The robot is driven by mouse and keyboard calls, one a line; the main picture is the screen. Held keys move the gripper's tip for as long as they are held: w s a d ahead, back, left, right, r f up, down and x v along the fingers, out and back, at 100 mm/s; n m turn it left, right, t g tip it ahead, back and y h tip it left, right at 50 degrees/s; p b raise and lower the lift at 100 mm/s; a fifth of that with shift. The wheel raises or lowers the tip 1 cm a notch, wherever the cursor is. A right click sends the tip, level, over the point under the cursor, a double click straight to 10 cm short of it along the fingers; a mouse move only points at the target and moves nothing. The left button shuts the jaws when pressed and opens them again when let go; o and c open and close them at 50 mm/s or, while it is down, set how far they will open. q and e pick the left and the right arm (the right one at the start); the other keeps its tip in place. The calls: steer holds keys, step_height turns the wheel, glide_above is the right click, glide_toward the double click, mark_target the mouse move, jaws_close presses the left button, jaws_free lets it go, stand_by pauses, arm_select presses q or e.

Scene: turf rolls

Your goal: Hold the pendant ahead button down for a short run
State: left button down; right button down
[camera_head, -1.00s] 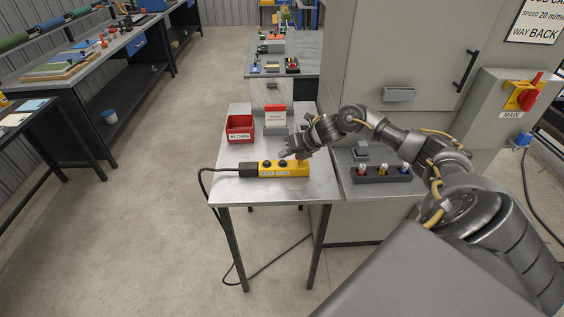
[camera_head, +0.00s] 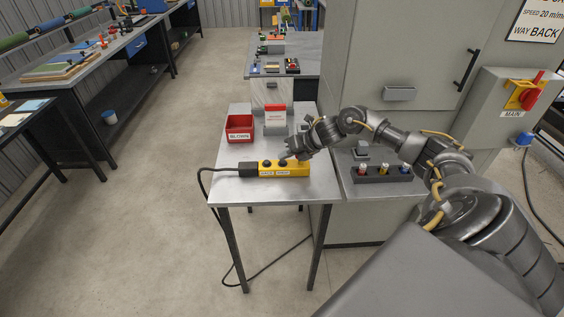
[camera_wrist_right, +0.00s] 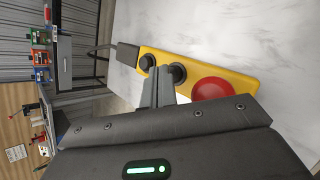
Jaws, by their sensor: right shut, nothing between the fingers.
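The yellow pendant (camera_head: 298,171) lies on the small grey table in the head view. It has two black buttons and a red mushroom button, which shows in the wrist view (camera_wrist_right: 212,89). One black button (camera_wrist_right: 147,62) is nearer the cable end; the other black button (camera_wrist_right: 179,74) is in the middle. Labels on the pendant's side are too small to read. My right gripper (camera_wrist_right: 159,73) is shut and empty, its tips over the pendant by the middle black button. I cannot tell whether they touch or press it. My left gripper is not in view.
The pendant's black cable hangs off the table's left side.

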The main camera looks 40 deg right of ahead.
mark_target(286, 162)
steer(key=shift+f+b, duration=0.45)
stand_by(0.4)
stand_by(2.3)
steer(key=shift+r+p, duration=0.55)
steer(key=shift+r, duration=0.35)
steer(key=shift+r+p, duration=1.65)
steer(key=shift+r, duration=0.9)
steer(key=shift+f, duration=0.1)
